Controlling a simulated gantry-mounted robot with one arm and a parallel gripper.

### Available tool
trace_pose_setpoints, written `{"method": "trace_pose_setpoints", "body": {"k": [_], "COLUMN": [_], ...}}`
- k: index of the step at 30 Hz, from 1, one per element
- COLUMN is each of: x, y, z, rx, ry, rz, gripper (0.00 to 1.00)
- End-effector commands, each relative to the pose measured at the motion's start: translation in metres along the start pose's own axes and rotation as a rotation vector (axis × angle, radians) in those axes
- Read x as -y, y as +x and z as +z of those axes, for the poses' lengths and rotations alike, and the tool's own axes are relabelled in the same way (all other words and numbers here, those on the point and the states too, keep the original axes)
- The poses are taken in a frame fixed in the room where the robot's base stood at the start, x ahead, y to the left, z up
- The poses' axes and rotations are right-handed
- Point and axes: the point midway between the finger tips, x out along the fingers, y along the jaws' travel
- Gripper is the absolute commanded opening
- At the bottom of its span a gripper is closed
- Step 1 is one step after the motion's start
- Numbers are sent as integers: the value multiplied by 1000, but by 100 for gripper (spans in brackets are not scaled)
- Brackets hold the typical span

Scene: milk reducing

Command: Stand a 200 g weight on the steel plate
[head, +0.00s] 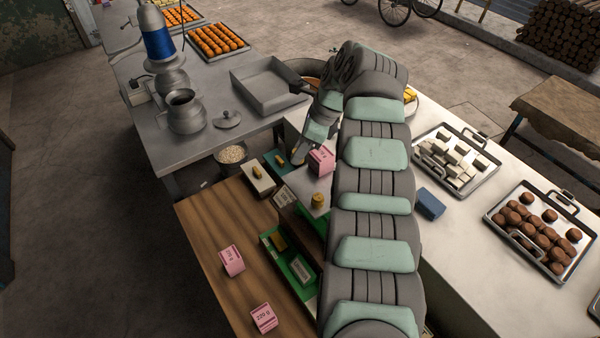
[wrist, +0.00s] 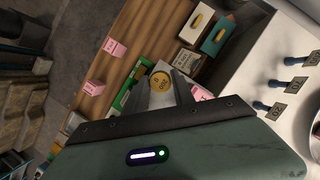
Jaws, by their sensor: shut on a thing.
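My gripper (wrist: 162,88) is shut on a brass 200 g weight (wrist: 158,80), whose round marked top shows between the fingers in the wrist view. A brass weight (head: 318,200) stands upright on a pale grey surface that looks like the steel plate (head: 308,189), just nearer than the gripper. My arm hides part of that surface. I cannot tell the gap under the held weight.
Pink boxes (head: 231,260) stand on the wooden bench, and another pink box (head: 321,160) is close beside my gripper. A white block (head: 258,178) and a green tray (head: 277,263) are nearby. A blue block (head: 430,203) lies on the pale counter.

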Motion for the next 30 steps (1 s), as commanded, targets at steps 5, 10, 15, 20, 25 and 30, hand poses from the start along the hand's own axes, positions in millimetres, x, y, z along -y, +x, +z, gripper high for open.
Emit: {"method": "trace_pose_setpoints", "body": {"k": [5,10,15,20,25,30], "x": [0,1,-1,0,1,0], "y": [24,36,55,75,75,78], "z": [-10,-15,-22,-31,-32,-32], "rx": [0,-1,-1,-1,-1,-2], "ry": [1,0,1,1,-1,-1], "rz": [-1,-2,5,1,-2,0], "gripper": [0,0,0,0,0,0]}}
